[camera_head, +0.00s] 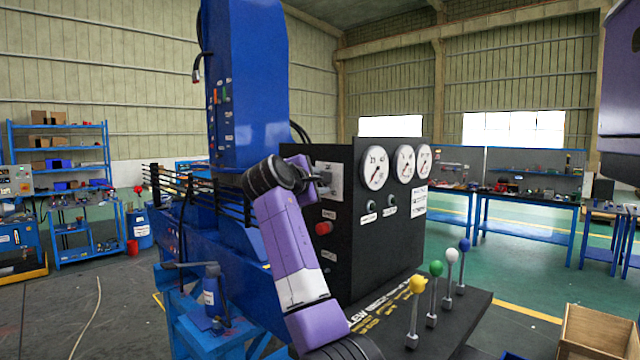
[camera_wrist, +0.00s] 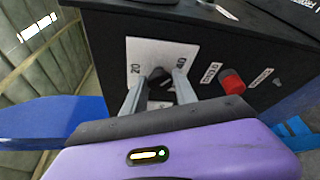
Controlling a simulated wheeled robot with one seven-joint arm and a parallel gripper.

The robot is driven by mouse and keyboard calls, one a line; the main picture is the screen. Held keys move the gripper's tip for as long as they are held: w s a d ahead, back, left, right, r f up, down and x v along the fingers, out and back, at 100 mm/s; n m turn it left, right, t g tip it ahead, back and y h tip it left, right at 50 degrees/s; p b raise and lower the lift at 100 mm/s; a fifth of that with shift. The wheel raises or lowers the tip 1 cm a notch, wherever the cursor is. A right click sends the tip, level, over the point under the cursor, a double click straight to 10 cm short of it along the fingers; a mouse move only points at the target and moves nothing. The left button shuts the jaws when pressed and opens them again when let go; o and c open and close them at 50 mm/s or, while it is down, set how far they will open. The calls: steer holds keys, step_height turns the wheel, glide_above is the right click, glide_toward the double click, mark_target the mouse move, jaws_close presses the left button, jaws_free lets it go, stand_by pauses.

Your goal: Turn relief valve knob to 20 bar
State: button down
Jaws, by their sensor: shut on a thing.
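The relief valve knob (camera_wrist: 158,78) is black and sits on a white plate (camera_wrist: 140,50) on the side of the black control box (camera_head: 384,240). The plate carries number marks, one near "20" at left and another at right, in the wrist view. My gripper (camera_wrist: 160,82) is shut on the knob, one grey finger on each side. In the head view my gripper (camera_head: 322,178) reaches the white plate from the left, and my wrist hides part of the plate. The knob's exact pointer direction is partly hidden by the fingers.
A red button (camera_head: 324,228) sits below the plate, close to my fingers in the wrist view (camera_wrist: 232,82). Round gauges (camera_head: 376,168) are on the box's front. Levers with coloured balls (camera_head: 417,285) stand in front. A blue column (camera_head: 248,90) rises behind.

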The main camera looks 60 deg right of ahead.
steer(key=shift+w+r+n+g+y, duration=0.1)
steer(key=shift+n+g+y, duration=0.45)
steer(key=shift+n, duration=0.85)
steer(key=shift+w+r+n+g+y, duration=0.1)
steer(key=shift+n+g+y, duration=0.45)
steer(key=shift+n, duration=0.85)
steer(key=c, duration=1)
jaws_free()
steer(key=b+v, duration=0.2)
steer(key=v, duration=0.5)
steer(key=shift+a+b, duration=0.35)
steer(key=shift+b, duration=0.05)
